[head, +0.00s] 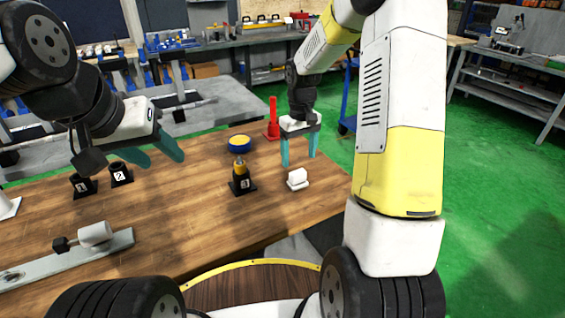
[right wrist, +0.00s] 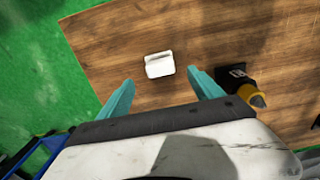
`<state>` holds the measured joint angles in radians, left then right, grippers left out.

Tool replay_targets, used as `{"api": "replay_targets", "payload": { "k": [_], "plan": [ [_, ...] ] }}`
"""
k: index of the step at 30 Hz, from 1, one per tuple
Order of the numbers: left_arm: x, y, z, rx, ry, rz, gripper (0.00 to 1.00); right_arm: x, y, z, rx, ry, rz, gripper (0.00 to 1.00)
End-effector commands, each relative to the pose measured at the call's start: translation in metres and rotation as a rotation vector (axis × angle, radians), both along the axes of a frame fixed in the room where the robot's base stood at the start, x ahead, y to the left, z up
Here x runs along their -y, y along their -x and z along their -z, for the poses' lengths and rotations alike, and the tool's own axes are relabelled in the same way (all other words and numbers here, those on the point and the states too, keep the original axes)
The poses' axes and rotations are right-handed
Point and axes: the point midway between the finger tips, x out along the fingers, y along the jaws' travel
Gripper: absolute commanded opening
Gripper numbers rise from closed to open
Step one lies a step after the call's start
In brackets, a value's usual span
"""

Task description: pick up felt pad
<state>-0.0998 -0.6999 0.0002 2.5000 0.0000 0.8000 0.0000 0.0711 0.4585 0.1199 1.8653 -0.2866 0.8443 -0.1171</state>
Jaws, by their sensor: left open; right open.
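A small white block on a thin white base (head: 297,178), which looks like the felt pad, sits on the wooden table near its right front edge. It also shows in the right wrist view (right wrist: 159,65), just beyond and between my fingertips. My right gripper (head: 299,161) is open and empty, with its teal fingers pointing down above the table, behind the pad in the head view and apart from it. My left gripper (head: 162,160) is open and empty above the left part of the table, far from the pad.
A black holder with a yellow-and-black tool (head: 240,176) stands left of the pad. Behind it are a blue-and-yellow round tin (head: 239,144) and a red upright piece (head: 273,120). Two black numbered holders (head: 121,175) and a grey rail (head: 115,243) are further left.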

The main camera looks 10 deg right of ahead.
Motion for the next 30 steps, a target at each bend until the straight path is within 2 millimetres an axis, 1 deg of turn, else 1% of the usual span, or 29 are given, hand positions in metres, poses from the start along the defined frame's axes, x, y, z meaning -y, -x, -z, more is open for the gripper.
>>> {"api": "replay_targets", "payload": {
  "k": [10,15,18,21,26,27,29,30],
  "plan": [
    [0.000,0.000,0.000,0.000,0.000,0.000,0.49,0.000,-0.001,0.038,-0.006,0.001,-0.002,0.75],
    [0.000,0.000,0.000,0.000,0.000,0.000,0.49,0.000,-0.002,0.065,-0.006,0.000,-0.002,0.75],
    [0.000,0.000,0.000,0.000,0.000,0.000,0.49,0.000,-0.002,0.075,-0.005,0.001,-0.002,0.75],
    [0.000,0.000,0.000,0.000,0.000,0.000,0.49,0.000,-0.002,0.080,-0.004,0.000,-0.001,0.75],
    [0.000,0.000,0.000,0.000,0.000,0.000,0.49,0.000,-0.002,0.079,-0.003,0.000,-0.001,0.75],
    [0.000,0.000,0.000,0.000,0.000,0.000,0.49,0.000,-0.002,0.079,-0.003,0.000,-0.001,0.73],
    [0.000,0.000,0.000,0.000,0.000,0.000,0.49,0.000,-0.002,0.079,-0.003,0.000,-0.001,0.62],
    [0.000,0.000,0.000,0.000,0.000,0.000,0.49,0.000,-0.002,0.079,-0.003,0.000,-0.001,0.54]
  ]
}}
